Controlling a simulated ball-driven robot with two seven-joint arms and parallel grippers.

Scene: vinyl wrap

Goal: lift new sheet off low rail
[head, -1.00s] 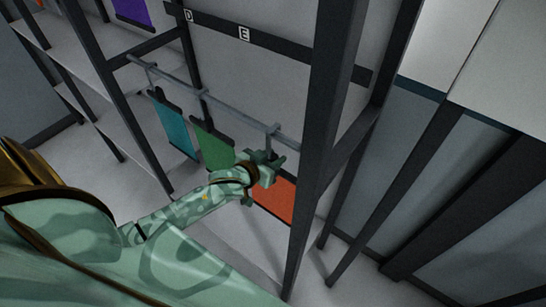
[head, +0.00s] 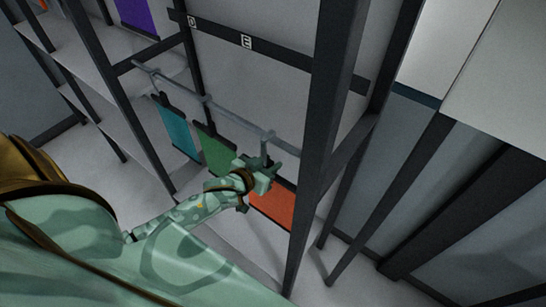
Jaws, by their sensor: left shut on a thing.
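An orange sheet (head: 272,209) hangs below the low rail (head: 228,112) at its right end. A green sheet (head: 214,150) and a teal sheet (head: 177,131) hang to its left. My left gripper (head: 269,166) is at the top of the orange sheet, just below the rail, and is shut on it. The gripper hides part of the orange sheet's top edge, so I cannot tell whether it still touches the rail. My right gripper is out of view.
A dark upright post (head: 324,130) stands close to the right of my left gripper. A dark bar with letters D and E (head: 246,41) runs above the rail. A purple sheet (head: 137,14) hangs at upper left. White shelves (head: 70,50) stand at the left.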

